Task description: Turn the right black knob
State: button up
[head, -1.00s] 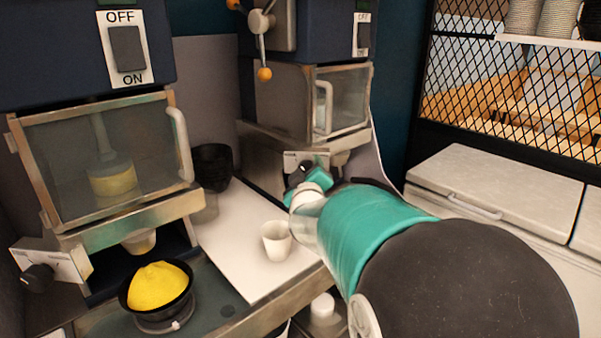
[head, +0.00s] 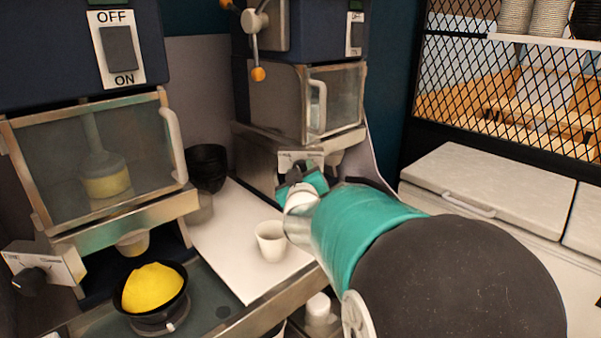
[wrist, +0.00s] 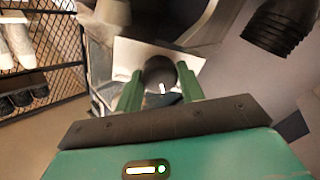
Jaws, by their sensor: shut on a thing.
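The right black knob (wrist: 159,73) sits on a pale plate (wrist: 128,52) of the right machine (head: 255,150). In the wrist view, the two green fingers of my gripper (wrist: 157,88) are on either side of the knob and shut on it. In the head view, my gripper (head: 298,178) reaches the plate below the right machine's glass box, and the arm and gripper hide most of the knob. Another black knob (head: 30,281) is on the left machine at the lower left.
A white cup (head: 270,241) stands on the white counter (head: 235,262) left of my arm. A black bowl of yellow topping (head: 153,290) sits under the left machine. Black stacked bowls (head: 206,166) stand between the machines. White lidded counters (head: 490,180) are at right.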

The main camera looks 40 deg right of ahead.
jog(key=shift+f+m+h, duration=0.1)
jog(key=shift+m+h, duration=0.25)
jog(key=shift+m, duration=3.6)
jog(key=shift+m+h, duration=0.35)
jog(key=shift+m, duration=3.6)
jog(key=o, duration=1)
jog(key=shift+c, duration=0.2)
